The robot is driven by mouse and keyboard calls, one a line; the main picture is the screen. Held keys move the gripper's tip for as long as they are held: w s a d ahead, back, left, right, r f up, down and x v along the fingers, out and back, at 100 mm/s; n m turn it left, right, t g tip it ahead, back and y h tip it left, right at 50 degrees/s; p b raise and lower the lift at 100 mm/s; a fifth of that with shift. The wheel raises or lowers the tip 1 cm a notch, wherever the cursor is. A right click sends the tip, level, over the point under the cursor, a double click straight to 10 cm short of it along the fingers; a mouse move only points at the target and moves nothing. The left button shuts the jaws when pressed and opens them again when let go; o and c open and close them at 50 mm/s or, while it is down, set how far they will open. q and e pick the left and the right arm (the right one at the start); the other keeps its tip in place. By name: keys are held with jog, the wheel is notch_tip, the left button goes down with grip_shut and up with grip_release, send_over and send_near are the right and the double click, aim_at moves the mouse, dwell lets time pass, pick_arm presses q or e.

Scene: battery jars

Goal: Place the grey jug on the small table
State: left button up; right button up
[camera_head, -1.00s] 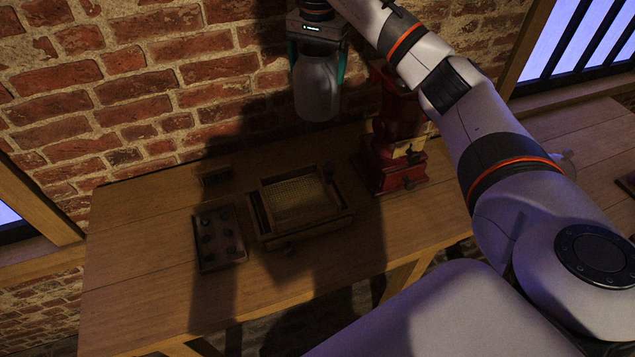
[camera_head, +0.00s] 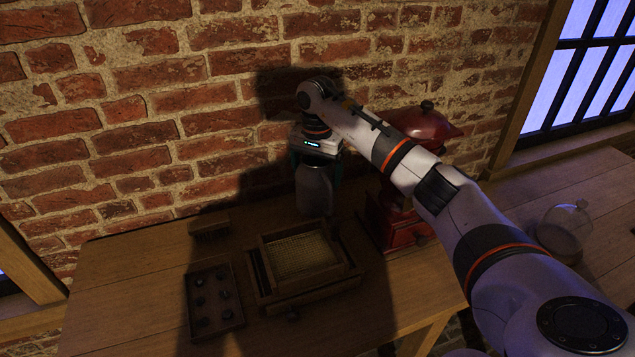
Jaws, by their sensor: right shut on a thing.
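The grey jug (camera_head: 315,192) is upright in my right gripper (camera_head: 316,168), which is shut on it from above with a teal-edged finger on each side. The jug is at the back of the wooden table (camera_head: 120,300), close to the brick wall, behind a framed mesh tray and left of the red grinder. Its lower end is dark in shadow, and I cannot tell whether it touches the tabletop. My left gripper is not in view.
The wooden mesh tray (camera_head: 262,283) and a dark board with several knobs (camera_head: 214,298) lie in front. A small brush-like block (camera_head: 208,226) is at the back left. The red grinder (camera_head: 392,228) stands close right, partly behind my arm. A glass dome (camera_head: 565,228) stands on the right-hand table.

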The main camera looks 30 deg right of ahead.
notch_tip(320, 180, down, 3)
jog(key=shift+f+p, duration=0.1)
jog(key=shift+p, duration=0.4)
jog(key=shift+f, duration=0.15)
jog(key=shift+f, duration=0.1)
jog(key=o, duration=0.9)
jog(key=shift+o, duration=0.3)
notch_tip(320, 180, up, 12)
jog(key=b, duration=0.3)
jog(key=shift+b, duration=0.3)
